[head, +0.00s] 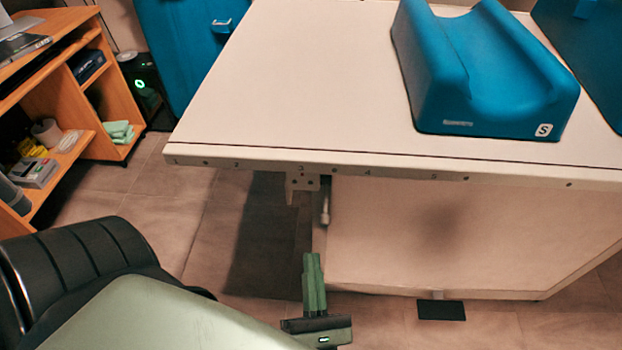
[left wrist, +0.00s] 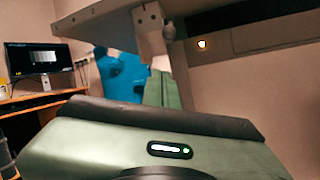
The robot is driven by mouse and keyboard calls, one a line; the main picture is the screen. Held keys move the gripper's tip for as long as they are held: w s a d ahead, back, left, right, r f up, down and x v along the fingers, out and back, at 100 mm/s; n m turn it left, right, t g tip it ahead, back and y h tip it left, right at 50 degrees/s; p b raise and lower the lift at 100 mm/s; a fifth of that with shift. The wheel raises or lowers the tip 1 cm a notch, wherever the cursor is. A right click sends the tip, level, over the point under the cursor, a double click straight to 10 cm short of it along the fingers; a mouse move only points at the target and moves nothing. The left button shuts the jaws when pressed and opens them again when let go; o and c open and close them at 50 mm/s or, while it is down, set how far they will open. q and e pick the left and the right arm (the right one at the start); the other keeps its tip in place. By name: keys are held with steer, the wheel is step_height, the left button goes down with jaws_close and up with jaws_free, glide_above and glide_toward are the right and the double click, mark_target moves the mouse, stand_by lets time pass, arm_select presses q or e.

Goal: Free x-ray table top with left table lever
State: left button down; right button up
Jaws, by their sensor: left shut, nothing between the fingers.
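The white x-ray table top (head: 280,80) has a numbered front edge. The bracket also shows in the left wrist view (left wrist: 149,18), above my fingers. My left gripper (head: 312,258) is green and shut, with nothing between its fingers. In the head view its fingers point up toward the lever, with a gap between them. In the left wrist view the fingertips (left wrist: 161,76) partly cover what is under the bracket. My right gripper is not in view.
A blue cushion (head: 490,70) lies on the table top. The table's pale base panel (head: 440,240) stands behind and right of my gripper. A black chair (head: 80,260) is at the lower left, and a wooden shelf (head: 85,45) at the upper left. Open floor (head: 165,220) lies between.

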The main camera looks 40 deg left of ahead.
arm_select(q)
steer(key=v, duration=0.3)
steer(key=shift+s+d, duration=0.1)
steer(key=shift+s, duration=0.1)
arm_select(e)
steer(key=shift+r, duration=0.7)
